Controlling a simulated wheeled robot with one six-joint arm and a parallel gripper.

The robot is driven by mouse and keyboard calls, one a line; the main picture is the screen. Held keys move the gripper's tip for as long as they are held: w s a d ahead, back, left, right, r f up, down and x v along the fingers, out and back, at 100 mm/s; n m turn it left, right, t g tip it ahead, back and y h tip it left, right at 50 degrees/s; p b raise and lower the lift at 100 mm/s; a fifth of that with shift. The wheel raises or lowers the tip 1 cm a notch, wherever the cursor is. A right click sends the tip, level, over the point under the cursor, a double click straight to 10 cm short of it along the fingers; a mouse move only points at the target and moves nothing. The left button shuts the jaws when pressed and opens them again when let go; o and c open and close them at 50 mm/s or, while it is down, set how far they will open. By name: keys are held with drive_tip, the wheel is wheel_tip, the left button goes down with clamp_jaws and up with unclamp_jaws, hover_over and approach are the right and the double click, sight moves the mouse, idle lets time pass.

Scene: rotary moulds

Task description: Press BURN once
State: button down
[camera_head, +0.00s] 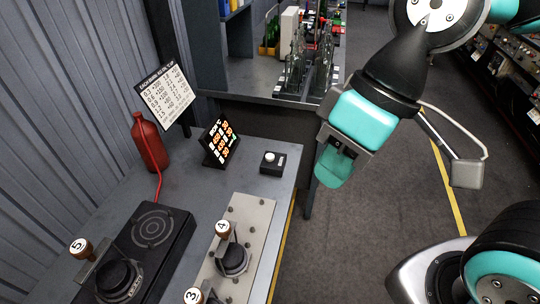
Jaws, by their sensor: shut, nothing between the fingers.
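A small black box (273,162) with a round white button on top stands near the far right corner of the grey bench. No BURN lettering can be read on it, so I cannot tell if it is the BURN button. My gripper (335,170), teal and black, hangs to the right of this box, beyond the bench's right edge. It points downward, is shut and holds nothing. It is apart from the box.
A black panel with orange signs (220,142) stands left of the box. A red bottle (148,142) with a hose, a white chart (165,96), a black burner unit (152,228) and a metal plate (262,212) with numbered knobs occupy the bench. Glassware stands behind.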

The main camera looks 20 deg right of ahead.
idle(0.4)
wheel_tip(320, 180, down, 4)
drive_tip(key=b, duration=0.4)
drive_tip(key=shift+f, duration=0.2)
